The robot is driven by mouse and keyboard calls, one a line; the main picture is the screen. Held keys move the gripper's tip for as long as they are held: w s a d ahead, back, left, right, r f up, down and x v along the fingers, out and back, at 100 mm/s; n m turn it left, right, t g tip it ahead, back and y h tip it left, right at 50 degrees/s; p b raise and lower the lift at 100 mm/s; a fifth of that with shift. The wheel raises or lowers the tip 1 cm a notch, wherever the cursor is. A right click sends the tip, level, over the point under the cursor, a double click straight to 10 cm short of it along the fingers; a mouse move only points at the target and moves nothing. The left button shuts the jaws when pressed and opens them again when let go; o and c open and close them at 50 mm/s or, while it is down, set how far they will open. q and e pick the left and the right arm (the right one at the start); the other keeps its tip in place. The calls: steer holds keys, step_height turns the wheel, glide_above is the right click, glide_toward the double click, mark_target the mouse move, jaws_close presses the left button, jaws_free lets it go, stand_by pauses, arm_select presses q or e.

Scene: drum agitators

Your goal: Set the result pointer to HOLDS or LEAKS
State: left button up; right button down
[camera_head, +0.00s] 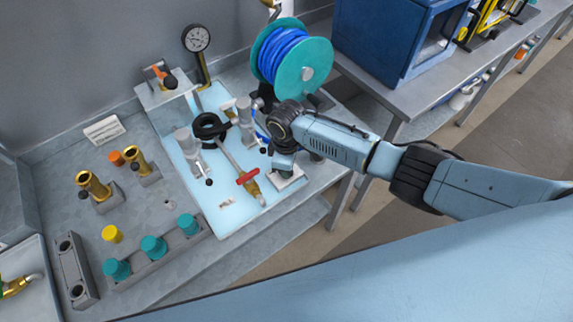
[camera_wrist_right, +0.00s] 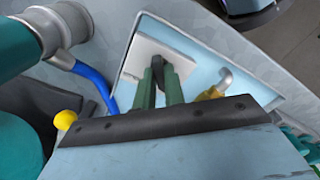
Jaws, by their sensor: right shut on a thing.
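The result pointer shows as a small dark piece (camera_wrist_right: 160,68) on a white plate (camera_wrist_right: 146,52); the plate also shows in the head view (camera_head: 291,183). My right gripper (camera_wrist_right: 160,74) is shut on the pointer, its two green fingers reaching down to the plate. In the head view my right gripper (camera_head: 283,166) is above the plate at the right edge of the light blue tray, and the arm hides most of the pointer. No HOLDS or LEAKS lettering can be read, so which way the pointer faces cannot be told. My left gripper is not in view.
A brass valve with a red handle (camera_head: 247,178) lies left of my right gripper. A teal reel of blue hose (camera_head: 290,57) stands behind it. A round gauge (camera_head: 196,39) is at the back. Teal caps (camera_head: 153,246) sit in a rack at the front left.

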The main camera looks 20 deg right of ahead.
stand_by(0.4)
steer(key=c, duration=1.5)
jaws_free()
step_height(320, 180, up, 14)
steer(key=shift+f+p, duration=0.25)
steer(key=shift+p, duration=0.1)
